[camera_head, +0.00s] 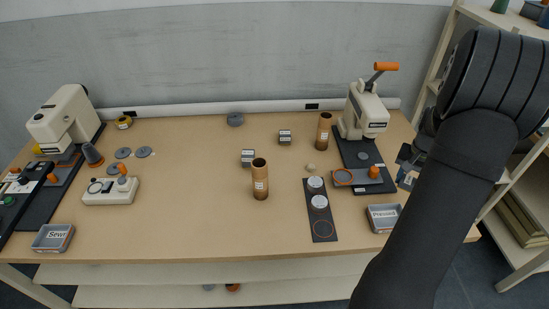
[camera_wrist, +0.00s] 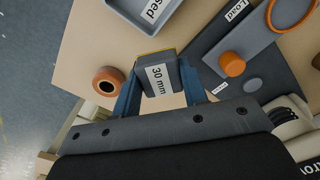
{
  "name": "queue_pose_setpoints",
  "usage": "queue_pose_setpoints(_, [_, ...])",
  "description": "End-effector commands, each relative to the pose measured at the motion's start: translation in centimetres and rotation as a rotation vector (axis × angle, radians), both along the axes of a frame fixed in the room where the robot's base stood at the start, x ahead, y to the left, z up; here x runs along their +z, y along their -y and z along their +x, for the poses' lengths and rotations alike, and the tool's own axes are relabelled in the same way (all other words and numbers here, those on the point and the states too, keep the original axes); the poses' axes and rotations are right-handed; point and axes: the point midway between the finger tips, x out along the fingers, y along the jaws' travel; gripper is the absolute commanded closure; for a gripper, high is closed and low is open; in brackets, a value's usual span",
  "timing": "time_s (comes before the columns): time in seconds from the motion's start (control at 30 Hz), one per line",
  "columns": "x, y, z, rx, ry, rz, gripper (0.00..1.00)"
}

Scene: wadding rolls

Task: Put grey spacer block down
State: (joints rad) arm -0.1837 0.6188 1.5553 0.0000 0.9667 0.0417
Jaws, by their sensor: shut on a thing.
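The grey spacer block (camera_wrist: 160,80) is labelled "30 mm" and sits between the blue fingers of my gripper (camera_wrist: 157,84) in the wrist view. The fingers are shut on its two sides, and its label faces the camera. In the head view my gripper (camera_head: 410,170) is at the right end of the table, just right of the press base. My arm hides part of that area. I cannot tell whether the block touches the table.
The "Pressed" tray (camera_head: 384,218) lies close by, in front. The press (camera_head: 362,112) and its slide with an orange knob (camera_wrist: 232,64) stand beside my gripper. A copper-coloured roll (camera_wrist: 108,80) shows near the table edge. Two small labelled blocks (camera_head: 248,157) (camera_head: 285,136) stand mid-table.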

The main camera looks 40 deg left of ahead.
Motion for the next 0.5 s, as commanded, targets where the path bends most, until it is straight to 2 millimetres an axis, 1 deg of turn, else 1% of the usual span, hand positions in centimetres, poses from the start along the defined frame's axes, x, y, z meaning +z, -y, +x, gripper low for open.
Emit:
queue_pose_setpoints(0.03, [0.1, -2.5, 0.0, 0.039, 0.001, 0.000, 0.83])
queue_pose_setpoints(0.07, [0.1, -3.8, -0.1, 0.058, 0.000, 0.000, 0.83])
queue_pose_setpoints(0.1, [0.2, -5.6, -0.3, 0.082, -0.001, 0.000, 0.83])
queue_pose_setpoints(0.17, [0.4, -8.2, -0.6, 0.118, 0.001, 0.000, 0.83])
queue_pose_setpoints(0.2, [0.5, -9.9, -0.9, 0.143, 0.001, 0.000, 0.83])
queue_pose_setpoints(0.27, [0.6, -12.6, -1.5, 0.181, 0.001, 0.000, 0.83])
queue_pose_setpoints(0.3, [0.7, -14.3, -1.9, 0.205, -0.001, 0.000, 0.83])
queue_pose_setpoints(0.37, [0.8, -16.9, -2.7, 0.241, 0.000, 0.000, 0.83])
queue_pose_setpoints(0.4, [0.9, -18.6, -3.3, 0.266, 0.001, 0.000, 0.83])
queue_pose_setpoints(0.47, [1.1, -21.2, -4.3, 0.303, 0.000, 0.000, 0.83])
queue_pose_setpoints(0.5, [1.2, -22.8, -5.1, 0.327, 0.000, 0.000, 0.83])
